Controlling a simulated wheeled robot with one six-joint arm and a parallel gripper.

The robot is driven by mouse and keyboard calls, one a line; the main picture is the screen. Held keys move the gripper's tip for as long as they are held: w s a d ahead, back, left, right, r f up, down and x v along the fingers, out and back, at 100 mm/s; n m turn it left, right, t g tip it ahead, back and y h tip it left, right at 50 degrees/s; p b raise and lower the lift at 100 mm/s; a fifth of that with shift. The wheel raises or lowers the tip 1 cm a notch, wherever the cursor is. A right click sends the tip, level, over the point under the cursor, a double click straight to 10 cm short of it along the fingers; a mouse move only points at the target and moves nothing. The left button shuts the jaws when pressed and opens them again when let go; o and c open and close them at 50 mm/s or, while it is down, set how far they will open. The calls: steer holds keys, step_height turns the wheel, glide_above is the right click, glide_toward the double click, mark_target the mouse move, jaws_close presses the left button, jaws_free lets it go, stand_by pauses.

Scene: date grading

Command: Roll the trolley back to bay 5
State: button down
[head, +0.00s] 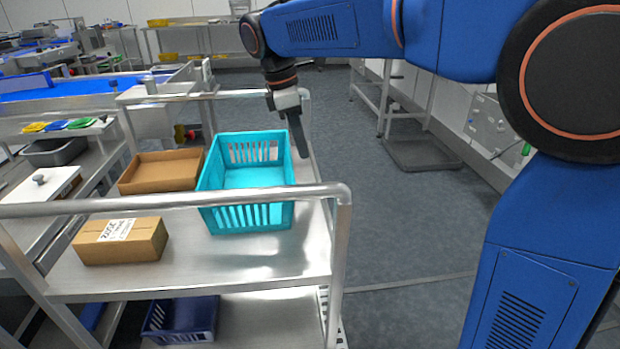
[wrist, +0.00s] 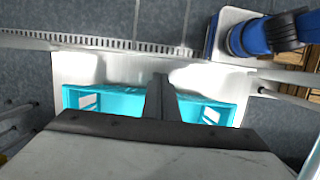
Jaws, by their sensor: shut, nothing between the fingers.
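The steel trolley (head: 240,262) stands right in front of me in the head view, its near push rail (head: 180,202) running across the picture. In the wrist view part of its top shelf (wrist: 90,68) shows. On its top shelf are a turquoise crate (head: 215,185), an open brown box (head: 160,184) and a closed, labelled cardboard box (head: 150,248). A dark blue crate (head: 180,325) sits on the lower shelf. My gripper (head: 300,150) is shut and empty, pointing down over the right side of the turquoise crate. In the wrist view its fingers (wrist: 160,90) cover part of that crate (wrist: 105,97). No bay number is readable.
A steel bench with a grey tub (head: 55,151) and coloured packets stands close on the left. A blue conveyor (head: 70,88) lies beyond it. Grey floor (head: 390,235) is clear to the right. A dark low platform (head: 420,152) stands by the right wall.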

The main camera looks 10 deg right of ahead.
steer(key=x, duration=1)
steer(key=shift+w+a, duration=0.1)
steer(key=shift+a, duration=0.1)
steer(key=shift+d, duration=0.15)
steer(key=d, duration=7.9)
steer(key=shift+d, duration=0.35)
